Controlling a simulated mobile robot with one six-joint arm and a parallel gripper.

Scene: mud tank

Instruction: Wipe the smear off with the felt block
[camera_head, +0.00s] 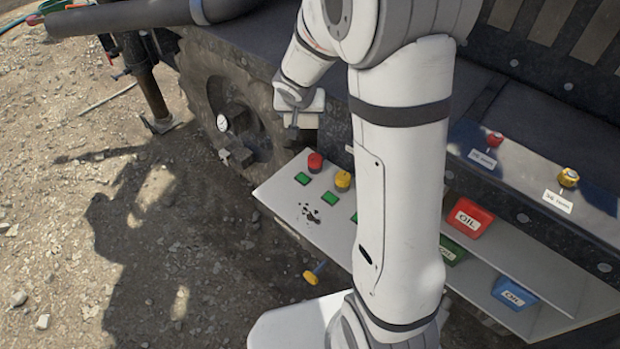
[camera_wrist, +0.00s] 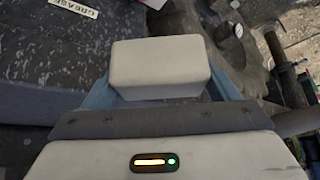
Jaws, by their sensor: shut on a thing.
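The felt block (camera_wrist: 158,68) is pale off-white. In the wrist view it sits between the two blue fingers of my gripper (camera_wrist: 160,92), which is shut on it. In the head view my gripper (camera_head: 300,112) hangs in front of the dark tank wall, above and behind the panel, clear of it. The smear (camera_head: 311,213) is a cluster of dark spots on the pale control panel (camera_head: 283,200), left of my arm. The block is apart from the smear. My arm hides the right part of the panel.
A red knob (camera_head: 315,162), a yellow knob (camera_head: 343,180) and green buttons (camera_head: 330,198) stand around the smear. A lower shelf (camera_head: 540,318) holds red, green and blue oil containers. A gauge (camera_head: 222,122) is on the tank, left. A yellow-ended handle (camera_head: 311,277) juts below the panel.

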